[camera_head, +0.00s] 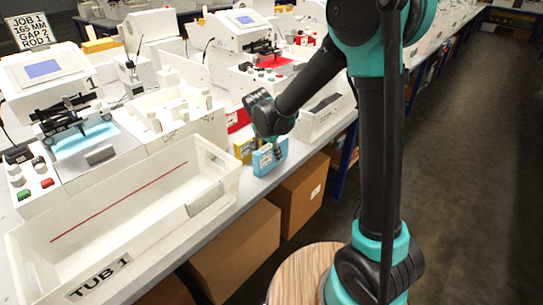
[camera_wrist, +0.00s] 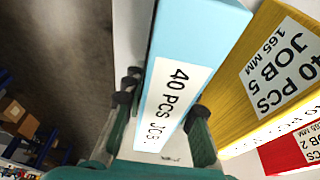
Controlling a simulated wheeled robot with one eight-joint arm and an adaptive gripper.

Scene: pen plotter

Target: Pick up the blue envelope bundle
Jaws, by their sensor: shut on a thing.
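The blue envelope bundle (camera_head: 264,162) stands at the edge of the white bench, to the right of the tub marked TUB 1. In the wrist view the bundle (camera_wrist: 203,28) is light blue with a white label reading "40 PCS"; the rest of the label is partly cut off. My gripper (camera_head: 275,148) reaches down onto the bundle from above. In the wrist view my gripper (camera_wrist: 160,112) is shut on it, with one finger on each side. I cannot tell whether the bundle still rests on the bench.
A yellow bundle (camera_wrist: 235,88) marked JOB 5 stands close beside the blue one, with a red bundle (camera_wrist: 283,157) marked JOB 2 beyond. White TUB 1 (camera_head: 215,232) is left, a white box (camera_head: 318,122) right. Cardboard boxes (camera_head: 240,250) sit under the bench.

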